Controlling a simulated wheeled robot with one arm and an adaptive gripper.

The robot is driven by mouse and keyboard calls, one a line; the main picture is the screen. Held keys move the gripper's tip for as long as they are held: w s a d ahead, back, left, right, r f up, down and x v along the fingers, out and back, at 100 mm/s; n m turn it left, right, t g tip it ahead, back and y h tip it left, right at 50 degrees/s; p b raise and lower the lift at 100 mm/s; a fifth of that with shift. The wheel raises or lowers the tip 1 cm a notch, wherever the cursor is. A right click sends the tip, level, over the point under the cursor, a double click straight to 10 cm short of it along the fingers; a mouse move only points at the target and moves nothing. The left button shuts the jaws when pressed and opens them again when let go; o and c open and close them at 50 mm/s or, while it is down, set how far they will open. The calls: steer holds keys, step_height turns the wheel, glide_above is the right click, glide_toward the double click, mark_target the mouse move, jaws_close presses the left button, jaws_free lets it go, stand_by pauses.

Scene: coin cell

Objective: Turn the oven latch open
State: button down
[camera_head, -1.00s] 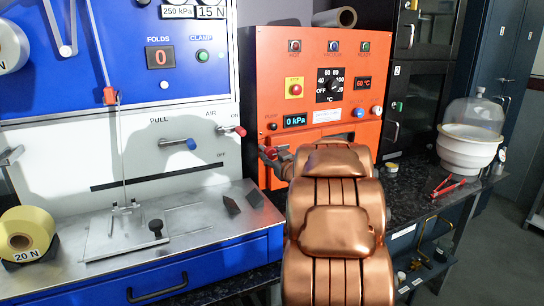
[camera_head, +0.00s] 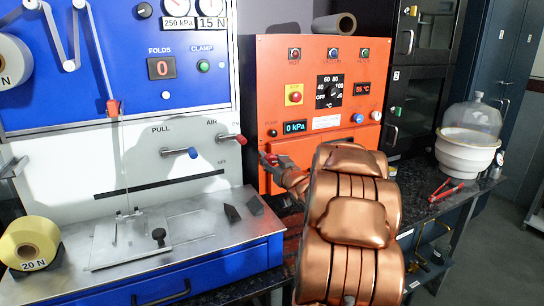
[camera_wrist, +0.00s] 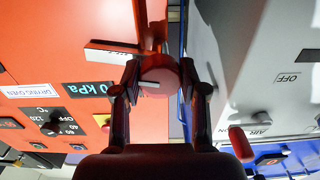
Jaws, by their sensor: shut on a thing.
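The orange drying oven (camera_head: 320,60) stands in the middle of the head view, with its lower front partly hidden behind my copper arm. A red round latch knob (camera_wrist: 160,72) with a pale mark is between my fingertips in the wrist view. My gripper (camera_wrist: 160,80) is shut on it, one dark finger on each side. In the head view my gripper (camera_head: 268,160) is small and dark at the oven's lower left edge, and the knob's details are hard to tell there. The oven's pressure display (camera_head: 295,127) reads 0 kPa.
Left of the oven is a blue and white test machine (camera_head: 60,150) with a red-tipped AIR lever (camera_head: 236,139) close to my gripper. A glass bell jar (camera_head: 473,115) and red tongs (camera_head: 445,190) are on the dark counter at the right.

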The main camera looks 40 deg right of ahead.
steer(key=m+p, duration=0.2)
steer(key=shift+r+p, duration=0.25)
steer(key=shift+p, duration=0.1)
steer(key=shift+f+m+p, duration=0.2)
steer(key=shift+m+p, duration=0.9)
steer(key=shift+m, duration=0.5)
steer(key=c, duration=0.6)
jaws_free()
steer(key=shift+v, duration=6.05)
steer(key=shift+w, duration=0.1)
